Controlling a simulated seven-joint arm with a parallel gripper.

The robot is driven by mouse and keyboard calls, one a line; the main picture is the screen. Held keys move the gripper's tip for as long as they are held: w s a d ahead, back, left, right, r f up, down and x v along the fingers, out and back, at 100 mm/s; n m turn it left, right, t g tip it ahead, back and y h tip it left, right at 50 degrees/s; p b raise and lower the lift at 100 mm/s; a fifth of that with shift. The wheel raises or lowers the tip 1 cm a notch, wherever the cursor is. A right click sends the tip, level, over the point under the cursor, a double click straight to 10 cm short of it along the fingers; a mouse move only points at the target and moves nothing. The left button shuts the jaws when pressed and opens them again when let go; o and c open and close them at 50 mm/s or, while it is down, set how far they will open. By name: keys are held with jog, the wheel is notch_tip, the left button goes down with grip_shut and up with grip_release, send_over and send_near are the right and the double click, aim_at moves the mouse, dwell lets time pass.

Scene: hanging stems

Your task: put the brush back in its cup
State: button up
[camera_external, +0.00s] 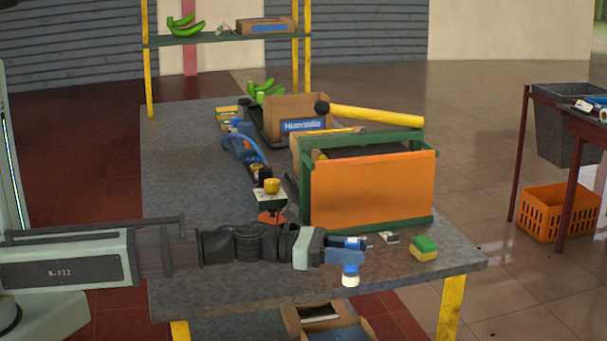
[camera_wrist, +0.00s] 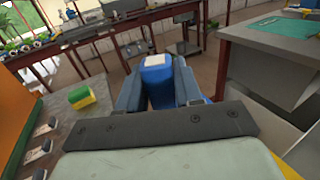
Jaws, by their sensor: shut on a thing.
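My gripper (camera_external: 346,258) is near the front edge of the grey workbench. It is shut on a blue thing with a pale end (camera_external: 350,276), which may be the brush. In the wrist view, this blue thing (camera_wrist: 157,68) sits between the two grey-blue fingers of my gripper (camera_wrist: 157,80), its pale end showing. In the external view the pale end points down, over the front part of the bench. I cannot make out a cup for certain in either view.
An orange-sided green toolbox (camera_external: 372,188) with a yellow-handled hammer (camera_external: 375,116) stands behind my gripper. A green-and-yellow sponge (camera_external: 424,247) lies to the right. A small stand with a yellow top (camera_external: 272,185) is close behind my arm. A cardboard box (camera_external: 298,113) is farther back.

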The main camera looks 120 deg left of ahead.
jog(key=s+a+y, duration=0.1)
jog(key=s+a, duration=0.6)
jog(key=s, duration=0.1)
jog(key=s+a+r+n, duration=0.1)
jog(key=s+a, duration=0.6)
jog(key=s, duration=0.2)
jog(key=s+a+g+y, duration=0.1)
jog(key=s+a, duration=0.5)
jog(key=s, duration=0.3)
jog(key=shift+s+a+r+n+y, duration=0.1)
jog(key=shift+a+r+n+y, duration=0.2)
jog(key=shift+a+r+n, duration=0.1)
jog(key=shift+s+a+f, duration=0.1)
jog(key=shift+s+f, duration=0.05)
jog(key=shift+f, duration=1.55)
jog(key=shift+s+a+f, duration=0.1)
jog(key=shift+f, duration=1.6)
jog(key=shift+f, duration=0.6)
jog(key=o, duration=1.1)
jog(key=shift+o, duration=0.6)
